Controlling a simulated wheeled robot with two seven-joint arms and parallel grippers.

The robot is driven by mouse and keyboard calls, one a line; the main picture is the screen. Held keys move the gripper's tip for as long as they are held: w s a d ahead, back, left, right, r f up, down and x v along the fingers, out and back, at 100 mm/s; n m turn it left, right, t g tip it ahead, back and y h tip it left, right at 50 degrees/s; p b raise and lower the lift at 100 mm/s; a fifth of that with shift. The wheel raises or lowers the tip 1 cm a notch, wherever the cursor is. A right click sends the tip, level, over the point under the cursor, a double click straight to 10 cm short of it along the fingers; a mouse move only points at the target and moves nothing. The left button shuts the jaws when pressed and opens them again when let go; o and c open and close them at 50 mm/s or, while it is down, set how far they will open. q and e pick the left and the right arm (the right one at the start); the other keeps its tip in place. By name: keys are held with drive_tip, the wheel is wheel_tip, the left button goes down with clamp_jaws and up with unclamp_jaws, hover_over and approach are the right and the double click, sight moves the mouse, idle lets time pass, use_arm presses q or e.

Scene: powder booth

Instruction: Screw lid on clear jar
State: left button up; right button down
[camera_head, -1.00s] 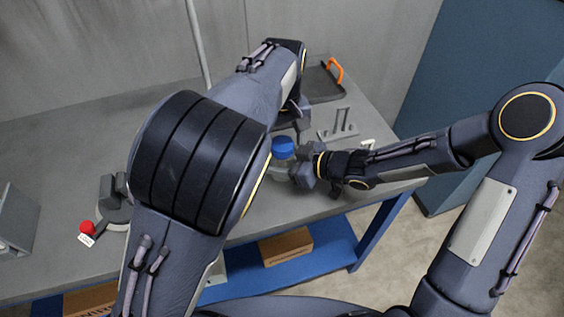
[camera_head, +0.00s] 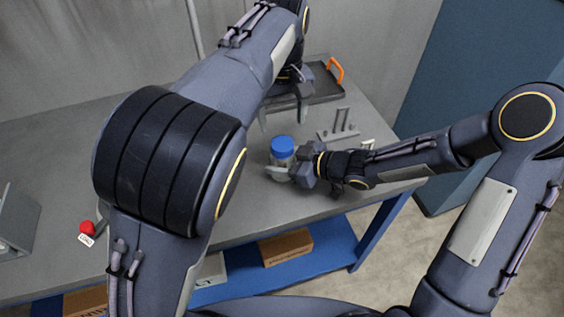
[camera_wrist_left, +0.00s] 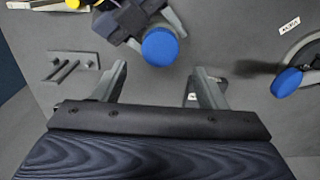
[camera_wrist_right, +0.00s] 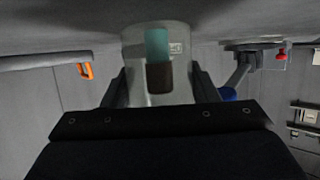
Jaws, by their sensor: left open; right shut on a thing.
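The clear jar (camera_head: 279,160) stands upright on the table, with the blue lid (camera_head: 281,145) on its top. Whether the lid is tight cannot be told. My right gripper (camera_head: 285,172) is shut on the jar body from the right side. The right wrist view shows the jar (camera_wrist_right: 158,50) between the fingers, with teal and brown contents. My left gripper (camera_head: 283,115) is open and empty, behind and above the lid in the head view. In the left wrist view the lid (camera_wrist_left: 160,46) lies beyond the open fingertips (camera_wrist_left: 160,72), apart from them.
A dark tray with an orange handle (camera_head: 335,70) lies at the back right. A grey rack with upright pegs (camera_head: 340,125) stands right of the jar. A red knob (camera_head: 87,227) is at front left.

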sight(282, 143)
use_arm(q)
drive_tip(key=shift+r, duration=0.4)
drive_tip(key=shift+f, duration=4.05)
drive_tip(key=c, duration=0.9)
drive_tip(key=o, duration=1)
drive_tip(key=shift+c, duration=0.2)
